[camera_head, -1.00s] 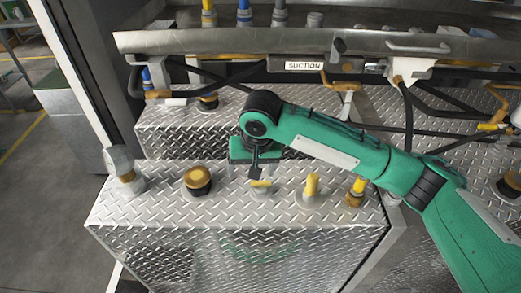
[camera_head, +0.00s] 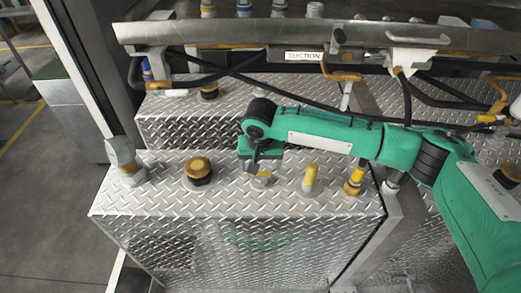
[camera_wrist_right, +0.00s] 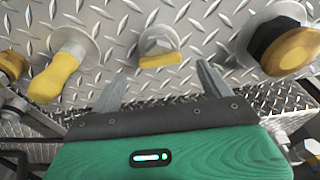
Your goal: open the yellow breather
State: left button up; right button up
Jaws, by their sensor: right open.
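A small grey fitting with a yellow piece (camera_head: 261,179) stands on the front diamond-plate box, in the middle of a row of fittings. It also shows in the right wrist view (camera_wrist_right: 158,48), with its yellow bar on the side toward my gripper. My right gripper (camera_head: 254,168) is open, pointing down just beside this fitting. In the wrist view the two fingers (camera_wrist_right: 162,74) are apart with nothing between them, and the fitting lies just beyond their tips. A yellow upright fitting (camera_head: 310,180) stands to its right. I cannot tell by label which is the breather. My left gripper is not visible.
A black fitting with a gold cap (camera_head: 198,170) and a grey-capped one (camera_head: 125,160) stand left of the gripper. A yellow and gold fitting (camera_head: 354,181) stands at the right.

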aim_at(261, 172)
jog(key=shift+w+f, duration=0.2)
jog(key=shift+f, duration=1.5)
jog(key=c, duration=1.1)
jog(key=shift+o, duration=0.2)
jog(key=shift+r+n+p, duration=0.15)
jog(key=shift+n+p, duration=0.25)
jog(key=shift+p, duration=0.15)
jog(key=shift+n+p, duration=0.65)
jog(key=shift+n, duration=0.35)
jog(key=shift+n+y+p, duration=0.3)
jog(key=shift+n+p, duration=0.15)
jog(key=shift+n, duration=1.35)
